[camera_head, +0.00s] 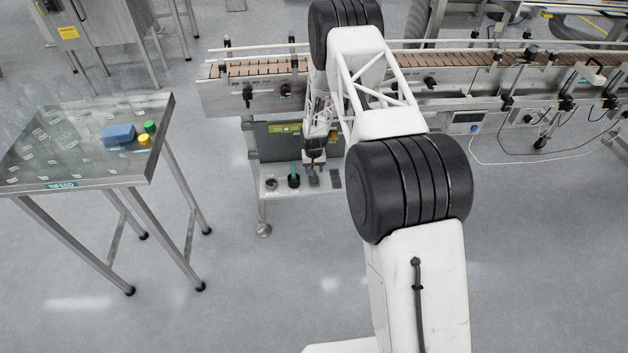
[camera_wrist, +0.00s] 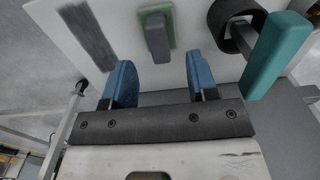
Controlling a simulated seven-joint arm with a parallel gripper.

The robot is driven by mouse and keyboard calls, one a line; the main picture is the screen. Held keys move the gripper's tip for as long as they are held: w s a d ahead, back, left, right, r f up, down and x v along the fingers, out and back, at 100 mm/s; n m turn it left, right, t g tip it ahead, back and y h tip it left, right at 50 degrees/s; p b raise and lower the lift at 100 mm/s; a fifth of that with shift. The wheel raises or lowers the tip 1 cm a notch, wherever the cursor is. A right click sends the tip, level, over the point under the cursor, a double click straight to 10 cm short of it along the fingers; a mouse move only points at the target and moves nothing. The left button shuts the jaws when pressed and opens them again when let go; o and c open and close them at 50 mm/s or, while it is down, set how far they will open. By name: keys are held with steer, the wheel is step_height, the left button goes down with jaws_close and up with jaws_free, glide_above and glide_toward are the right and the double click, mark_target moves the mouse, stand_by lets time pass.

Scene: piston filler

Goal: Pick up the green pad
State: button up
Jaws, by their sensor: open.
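The green pad (camera_wrist: 173,27) lies flat on a pale shelf in the wrist view, with a grey block (camera_wrist: 157,36) on top that hides most of its middle. My gripper (camera_wrist: 159,68) is open and empty, with its two blue fingers apart. The block and pad are in front of the fingertips, roughly between them, and the fingers do not appear to touch them. In the head view my gripper (camera_head: 315,158) is low over the small shelf under the conveyor; the pad is too small to make out clearly there.
Beside the pad stand a teal upright piece (camera_wrist: 276,55) and a dark ring (camera_wrist: 232,20), close to one finger. A dark grey strip (camera_wrist: 86,36) lies on the other side. The conveyor (camera_head: 265,68) runs above the shelf. A table with bottles (camera_head: 165,108) stands left.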

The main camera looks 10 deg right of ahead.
steer(key=shift+f, duration=0.25)
steer(key=shift+f, duration=2.45)
jaws_close()
steer(key=shift+r, duration=0.15)
steer(key=shift+r, duration=0.7)
steer(key=shift+s+d+r, duration=0.1)
steer(key=shift+s+r, duration=0.2)
steer(key=shift+r, duration=0.2)
steer(key=shift+s+r, duration=0.25)
steer(key=shift+r, duration=0.25)
steer(key=s+d+r, duration=0.1)
steer(key=s, duration=1.4)
steer(key=shift+r, duration=0.2)
